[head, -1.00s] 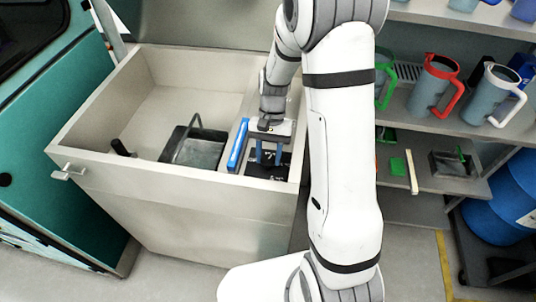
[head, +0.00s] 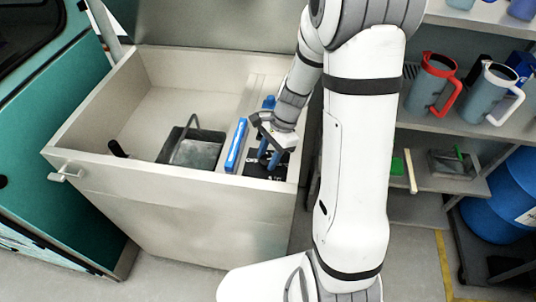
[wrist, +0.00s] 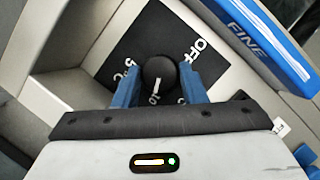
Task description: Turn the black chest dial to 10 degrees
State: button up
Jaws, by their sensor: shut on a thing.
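The black chest dial (wrist: 160,70) is a round knob with a white pointer line, on a black square plate (wrist: 150,35) marked OFF, 5 and 10 with °C. The pointer line faces the 10 mark, toward the bottom of the wrist view. My gripper (wrist: 160,80) has its blue fingers on both sides of the dial, shut on it. In the head view my gripper (head: 269,152) is over the plate in the right part of the open chest (head: 165,185); the dial is hidden there.
A blue box lettered FINE (wrist: 262,35) stands beside the plate, close to my gripper; it also shows in the head view (head: 237,145). A dark container with a handle (head: 192,152) sits in the chest. Shelves with mugs (head: 434,82) stand at right.

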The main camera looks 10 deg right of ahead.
jog(key=shift+m, duration=0.4)
jog(key=o, duration=1)
jog(key=shift+c, duration=0.2)
jog(key=s+v, duration=0.1)
jog(key=v, duration=0.6)
jog(key=shift+w+r, duration=0.4)
jog(key=shift+d, duration=0.1)
jog(key=s+r+n+t+h, duration=0.4)
jog(key=s+r+n, duration=0.6)
jog(key=s+n, duration=0.4)
jog(key=shift+r+n+t, duration=0.3)
